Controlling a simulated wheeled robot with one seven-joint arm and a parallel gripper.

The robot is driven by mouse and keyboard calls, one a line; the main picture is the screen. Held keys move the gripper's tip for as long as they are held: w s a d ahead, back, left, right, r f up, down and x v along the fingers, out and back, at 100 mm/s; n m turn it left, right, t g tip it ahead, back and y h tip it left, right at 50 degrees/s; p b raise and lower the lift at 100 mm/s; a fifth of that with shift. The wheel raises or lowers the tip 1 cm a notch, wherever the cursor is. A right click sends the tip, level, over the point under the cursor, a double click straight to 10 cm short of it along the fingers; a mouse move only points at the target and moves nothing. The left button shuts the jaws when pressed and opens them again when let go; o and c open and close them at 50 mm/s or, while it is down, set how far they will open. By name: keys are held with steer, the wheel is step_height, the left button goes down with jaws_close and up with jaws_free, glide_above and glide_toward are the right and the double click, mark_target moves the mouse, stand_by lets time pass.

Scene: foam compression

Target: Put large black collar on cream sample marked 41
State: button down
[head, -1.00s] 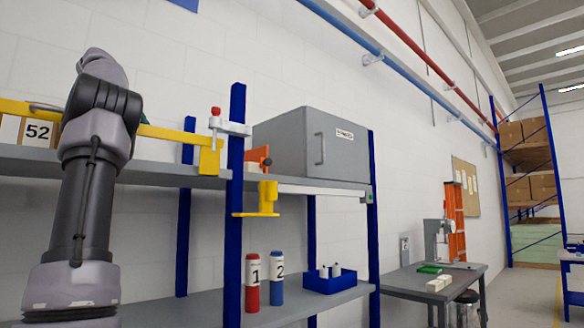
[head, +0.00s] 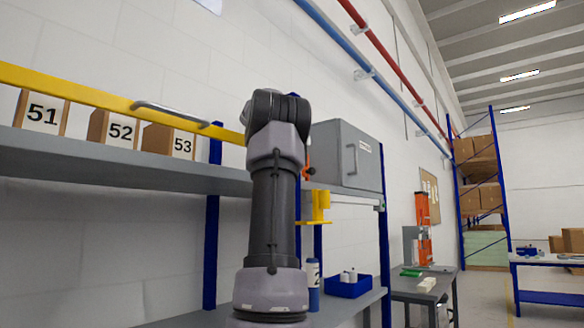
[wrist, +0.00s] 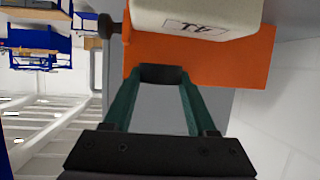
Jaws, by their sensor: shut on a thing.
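In the wrist view my gripper (wrist: 163,84) has its green fingers closed on a dark piece (wrist: 163,73) at their tips. Just beyond is the rounded cream sample (wrist: 195,16), cut off by the top edge. Its label looks upside down and seems to read 41. In the head view my arm hides the gripper and sample.
A grey cabinet (head: 347,155) stands on the upper shelf (head: 90,165) right of my arm. Boxes marked 51 (head: 42,112), 52 (head: 120,130) and 53 (head: 182,145) stand left, behind a yellow bar (head: 110,100). A yellow bracket (head: 317,207) is beside my arm.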

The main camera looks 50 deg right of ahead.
step_height(320, 180, down, 3)
steer(key=shift+s+f, duration=0.1)
steer(key=shift+f, duration=0.45)
steer(key=shift+c, duration=1)
jaws_free()
steer(key=shift+f, duration=0.1)
steer(key=v, duration=1.2)
